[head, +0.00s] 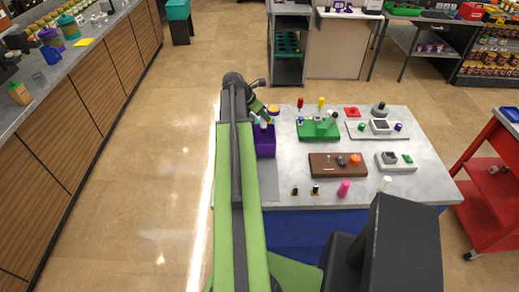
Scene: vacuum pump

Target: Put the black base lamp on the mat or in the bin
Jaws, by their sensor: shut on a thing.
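My gripper (261,117) is at the far left side of the grey table, over the purple bin (265,148). It is shut on a small pale thing (263,125). The thing is tiny here and partly hidden, so I cannot tell if it has a black base. A grey mat (269,183) lies in front of the bin, partly covered by my arm. Two small dark-based pieces stand near the table's front edge, one on the left (295,191) and one on the right (315,190).
The table (420,180) also holds a green fixture (318,130), a brown block (338,165), a white fixture (395,161), a pink cylinder (344,187) and a white one (385,183). A red cart (490,185) stands at right. The floor at left is clear.

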